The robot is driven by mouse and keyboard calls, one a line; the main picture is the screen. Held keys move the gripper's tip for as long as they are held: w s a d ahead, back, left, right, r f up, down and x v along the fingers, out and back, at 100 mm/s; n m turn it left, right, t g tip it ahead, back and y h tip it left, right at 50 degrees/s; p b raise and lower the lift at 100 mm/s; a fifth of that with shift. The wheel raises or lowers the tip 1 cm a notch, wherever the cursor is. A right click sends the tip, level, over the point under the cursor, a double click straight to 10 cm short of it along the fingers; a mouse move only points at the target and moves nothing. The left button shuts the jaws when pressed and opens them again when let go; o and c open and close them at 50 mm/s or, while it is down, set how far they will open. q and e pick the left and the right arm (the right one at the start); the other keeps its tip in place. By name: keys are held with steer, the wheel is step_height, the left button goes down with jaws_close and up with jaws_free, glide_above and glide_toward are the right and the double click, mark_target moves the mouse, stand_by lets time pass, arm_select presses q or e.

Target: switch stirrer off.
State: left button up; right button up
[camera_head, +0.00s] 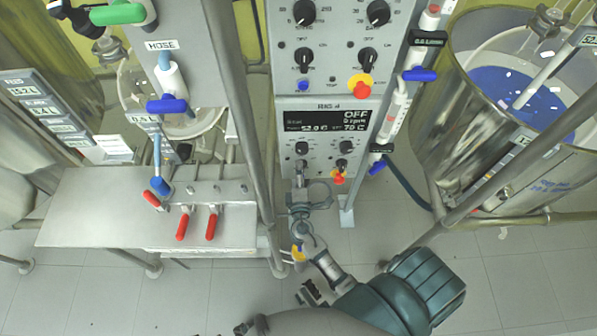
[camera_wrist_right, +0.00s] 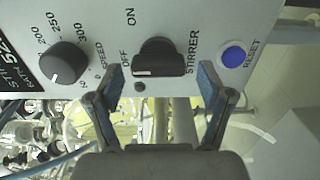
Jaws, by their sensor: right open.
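The black stirrer switch (camera_wrist_right: 158,58), with ON and OFF printed beside it, sits on a light grey panel in the right wrist view. Its grip lies across the picture, with its white mark toward the OFF side. My right gripper (camera_wrist_right: 160,80) is open, with one finger on each side of the switch and nothing held; I cannot tell if they touch it. In the head view the right gripper (camera_head: 305,184) is at the lower control panel (camera_head: 325,103), whose display (camera_head: 326,121) reads OFF and 0 rpm. My left gripper is not in view.
A speed knob (camera_wrist_right: 65,62) and a blue reset button (camera_wrist_right: 233,57) flank the switch. A red stop button (camera_head: 339,178) is right of the gripper. A steel table (camera_head: 100,205) with red-handled valves stands left; a large vessel (camera_head: 450,125) stands right.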

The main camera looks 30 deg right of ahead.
steer(key=v, duration=1.2)
steer(key=shift+d+f, duration=0.1)
steer(key=shift+f, duration=0.05)
